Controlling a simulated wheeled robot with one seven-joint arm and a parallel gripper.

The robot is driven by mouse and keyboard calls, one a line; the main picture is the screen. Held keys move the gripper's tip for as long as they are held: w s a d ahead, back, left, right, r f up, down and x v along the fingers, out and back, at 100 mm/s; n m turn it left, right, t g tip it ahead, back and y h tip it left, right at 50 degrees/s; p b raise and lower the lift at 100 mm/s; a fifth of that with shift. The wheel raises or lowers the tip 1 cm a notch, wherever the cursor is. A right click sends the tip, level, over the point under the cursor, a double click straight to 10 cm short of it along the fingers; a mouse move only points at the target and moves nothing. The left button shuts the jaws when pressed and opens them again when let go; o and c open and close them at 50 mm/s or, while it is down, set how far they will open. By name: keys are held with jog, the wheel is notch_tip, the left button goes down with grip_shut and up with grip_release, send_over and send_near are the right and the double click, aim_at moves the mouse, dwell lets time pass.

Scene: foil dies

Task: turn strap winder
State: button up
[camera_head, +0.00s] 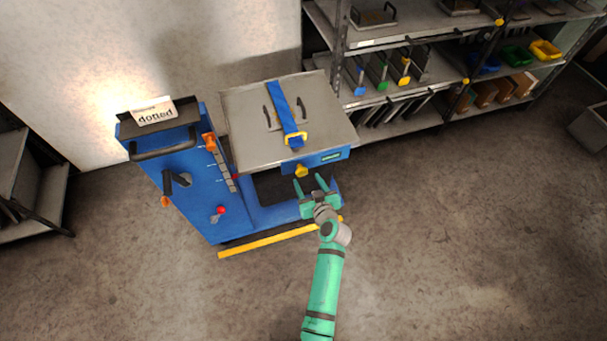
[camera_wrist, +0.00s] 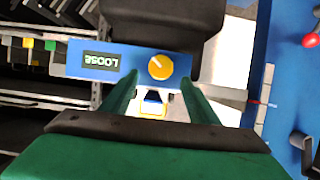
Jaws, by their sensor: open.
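The strap winder is a yellow knob (camera_head: 301,171) on the blue front panel (camera_head: 327,158) of a cart's tabletop. In the wrist view the knob (camera_wrist: 160,67) is round with a pale mark, beside a small display (camera_wrist: 97,60) reading "LOOSE" upside down. My gripper (camera_head: 309,183) is open and empty, just in front of and below the knob. In the wrist view its fingers point toward the panel, with the knob between their lines, apart from them.
The cart's blue column (camera_head: 185,185) stands left, with a sign "dotted" (camera_head: 155,115), a dark handle, a red knob (camera_head: 221,210) and orange-tipped levers. A yellow bar (camera_head: 265,242) edges its base. Shelves (camera_head: 400,95) with dies and bins stand behind.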

aim_at(303, 173)
jog(key=shift+x, duration=2.8)
jog(key=c, duration=1)
